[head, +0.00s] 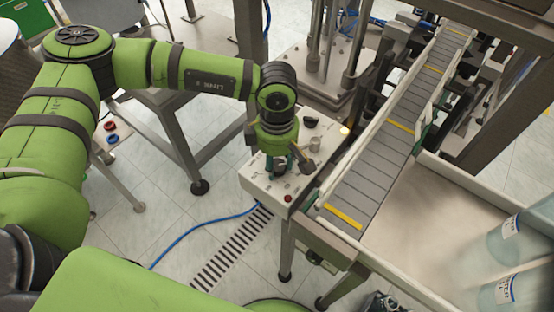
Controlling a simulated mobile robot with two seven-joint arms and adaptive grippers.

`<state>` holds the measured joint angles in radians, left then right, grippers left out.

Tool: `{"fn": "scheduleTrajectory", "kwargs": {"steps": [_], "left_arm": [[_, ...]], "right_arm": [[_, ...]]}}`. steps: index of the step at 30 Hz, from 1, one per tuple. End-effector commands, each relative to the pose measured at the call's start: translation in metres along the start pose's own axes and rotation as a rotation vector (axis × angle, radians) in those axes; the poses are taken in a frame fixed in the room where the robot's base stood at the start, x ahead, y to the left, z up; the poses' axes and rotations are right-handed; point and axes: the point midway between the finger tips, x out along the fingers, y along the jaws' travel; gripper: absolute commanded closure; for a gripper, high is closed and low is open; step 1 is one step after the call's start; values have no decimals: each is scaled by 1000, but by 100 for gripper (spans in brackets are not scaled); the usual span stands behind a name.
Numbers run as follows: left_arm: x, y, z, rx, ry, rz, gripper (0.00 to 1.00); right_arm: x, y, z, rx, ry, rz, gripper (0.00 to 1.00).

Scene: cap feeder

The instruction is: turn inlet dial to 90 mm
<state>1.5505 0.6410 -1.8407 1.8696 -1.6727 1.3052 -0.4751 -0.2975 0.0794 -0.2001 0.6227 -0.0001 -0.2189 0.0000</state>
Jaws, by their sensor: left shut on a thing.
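The pale control panel (260,187) stands at the left of the conveyor's near end, with a black knob (311,122), a grey knob (315,144) and a red button (288,198) on its top. My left gripper (281,168) points down onto the panel's middle. It is shut on a dial there, which the gripper mostly hides. I cannot read the panel's markings or the dial's setting, nor tell for sure which dial is held. What seems to be my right gripper (380,303) shows only in part at the bottom edge, and its jaws cannot be made out.
The conveyor (375,172), grey with yellow bars, runs from the panel's right side to the back. A pale tray (440,225) lies right of it, with clear containers (507,292) at the right edge. A blue cable (205,224) crosses the floor. Metal frame legs stand behind my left arm.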

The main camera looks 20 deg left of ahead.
Motion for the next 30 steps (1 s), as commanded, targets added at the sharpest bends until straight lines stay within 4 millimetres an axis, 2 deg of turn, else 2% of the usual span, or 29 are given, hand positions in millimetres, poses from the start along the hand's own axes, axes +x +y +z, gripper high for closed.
{"fn": "scheduleTrajectory", "kwargs": {"steps": [8,24,30], "left_arm": [[4,0,-1,52,2,-1,91],[8,-1,0,441,1,-3,91],[6,-1,0,567,1,-5,91]], "right_arm": [[11,-1,8,0,-11,-2,100],[75,-2,12,0,-9,-1,100],[92,-2,13,0,-7,-1,100]]}}
